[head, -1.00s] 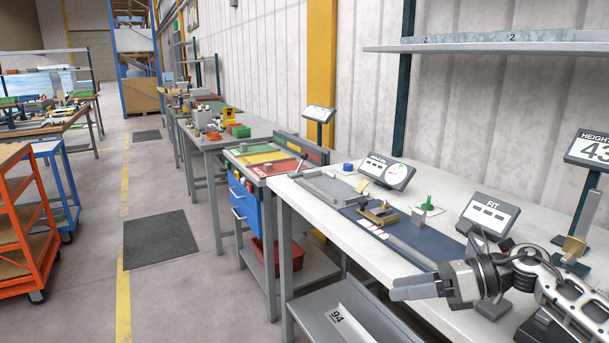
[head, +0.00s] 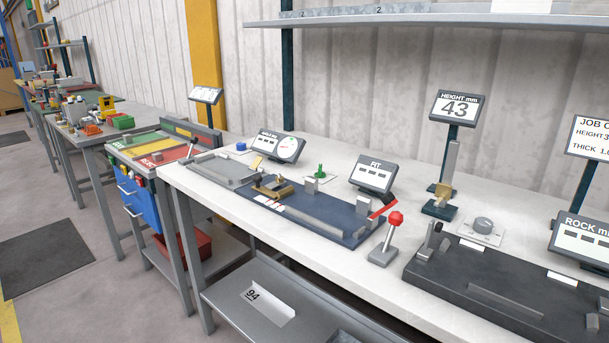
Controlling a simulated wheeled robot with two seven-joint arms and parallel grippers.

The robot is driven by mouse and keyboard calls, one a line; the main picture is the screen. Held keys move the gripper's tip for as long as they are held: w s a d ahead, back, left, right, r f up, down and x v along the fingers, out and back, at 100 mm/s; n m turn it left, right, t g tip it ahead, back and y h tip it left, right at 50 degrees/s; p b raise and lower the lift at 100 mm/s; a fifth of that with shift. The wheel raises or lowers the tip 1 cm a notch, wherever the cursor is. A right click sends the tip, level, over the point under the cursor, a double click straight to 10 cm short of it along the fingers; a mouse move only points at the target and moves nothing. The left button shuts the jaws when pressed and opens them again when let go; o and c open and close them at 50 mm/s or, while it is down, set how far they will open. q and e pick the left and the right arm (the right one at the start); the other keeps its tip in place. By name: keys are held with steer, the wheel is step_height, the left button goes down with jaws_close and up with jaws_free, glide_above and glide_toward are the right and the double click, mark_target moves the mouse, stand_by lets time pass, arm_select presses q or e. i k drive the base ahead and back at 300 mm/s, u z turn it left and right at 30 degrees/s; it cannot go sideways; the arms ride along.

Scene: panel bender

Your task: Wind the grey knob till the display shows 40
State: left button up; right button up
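The grey knob (head: 483,225) sits on a small white plate on the bench, right of centre in the head view. Behind it and to its left stands the display (head: 458,107) headed "HEIGHT mm", on a dark post, reading 43. A brass-coloured block (head: 443,192) is on the upright slide below the display. Neither of my grippers is in the head view now, and nothing touches the knob.
A red-topped lever (head: 394,224) stands in front of the knob to the left. A dark bed (head: 500,291) lies in front of the knob. The "FIT" display (head: 374,176) and blue plate (head: 337,222) are further left. A shelf (head: 430,20) runs along the wall above.

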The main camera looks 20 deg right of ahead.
mark_target(483, 226)
steer(key=z, duration=1.9)
steer(key=k, duration=0.3)
steer(key=u, duration=0.4)
